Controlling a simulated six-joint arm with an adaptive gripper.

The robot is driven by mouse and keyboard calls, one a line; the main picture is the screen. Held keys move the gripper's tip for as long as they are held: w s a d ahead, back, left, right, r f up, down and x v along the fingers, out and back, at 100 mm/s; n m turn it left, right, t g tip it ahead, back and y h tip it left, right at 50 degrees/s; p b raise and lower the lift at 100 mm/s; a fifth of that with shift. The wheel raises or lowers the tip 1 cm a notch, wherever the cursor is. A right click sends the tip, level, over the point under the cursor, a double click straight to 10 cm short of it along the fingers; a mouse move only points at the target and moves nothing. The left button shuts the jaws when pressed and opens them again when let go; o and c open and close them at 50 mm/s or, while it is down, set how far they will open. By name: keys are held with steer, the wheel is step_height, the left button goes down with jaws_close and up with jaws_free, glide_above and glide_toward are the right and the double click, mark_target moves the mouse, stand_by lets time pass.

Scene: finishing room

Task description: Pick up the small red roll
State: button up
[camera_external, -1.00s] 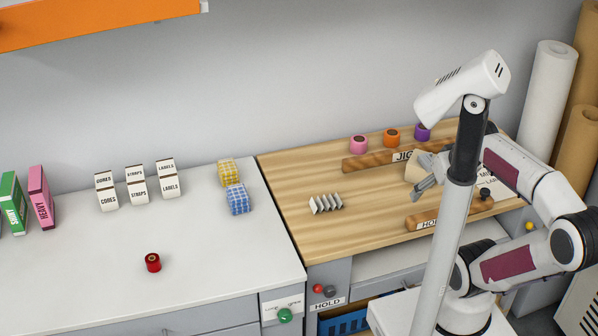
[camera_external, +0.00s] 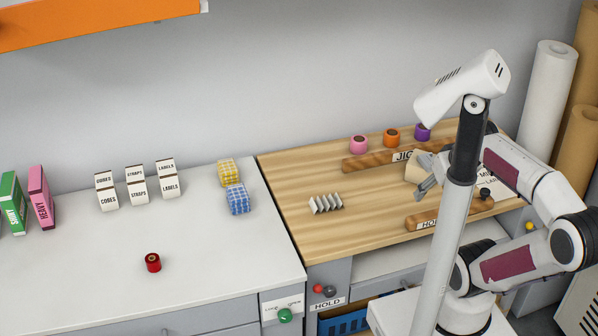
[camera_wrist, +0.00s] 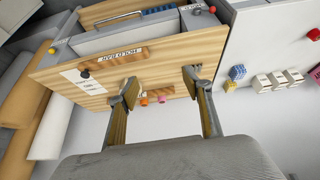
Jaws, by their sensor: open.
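The small red roll (camera_external: 153,263) stands upright on the white counter at the left of the external view, with clear space around it. In the wrist view a small red thing (camera_wrist: 314,34) at the right edge looks like the same roll. My gripper (camera_external: 428,185) is over the wooden bench, far to the right of the roll, partly hidden by the pole in front. In the wrist view my gripper (camera_wrist: 160,86) has its fingers wide apart with nothing between them.
Pink (camera_external: 359,145), orange (camera_external: 392,138) and purple (camera_external: 423,132) rolls stand at the bench's back. A fan of grey plates (camera_external: 326,204) lies on the bench. Yellow (camera_external: 229,172) and blue (camera_external: 238,199) checked blocks, label boxes (camera_external: 137,193) and a pink box (camera_external: 41,197) stand behind the red roll.

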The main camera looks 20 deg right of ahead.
steer(key=shift+w, duration=0.1)
steer(key=w+a+n+t+y, duration=0.1)
steer(key=w+a+n+y, duration=0.1)
steer(key=w+a, duration=0.8)
steer(key=w+a+n+t+y, duration=0.1)
steer(key=w+a+n, duration=0.1)
steer(key=w+a, duration=0.75)
steer(key=w+a+f+n+y, duration=0.2)
steer(key=w+a+f, duration=0.1)
steer(key=w+a, duration=0.5)
steer(key=a+f+n+y, duration=0.1)
steer(key=a+f, duration=0.2)
steer(key=a, duration=0.4)
steer(key=w+a+f+n+y, duration=0.1)
steer(key=a+f, duration=0.2)
steer(key=a, duration=0.3)
steer(key=a+f+y, duration=0.1)
steer(key=a+f, duration=0.2)
steer(key=a, duration=0.4)
steer(key=s+a+f+n+y, duration=0.1)
steer(key=s+a+f, duration=0.1)
steer(key=a+f, duration=0.2)
steer(key=s+a+f+n+y, duration=0.1)
steer(key=s+a+f, duration=0.2)
steer(key=a, duration=0.3)
steer(key=s+a+f+n+y, duration=0.1)
steer(key=s+a+f, duration=0.2)
steer(key=a, duration=0.3)
steer(key=shift+s+f, duration=0.1)
steer(key=shift+f, duration=0.7)
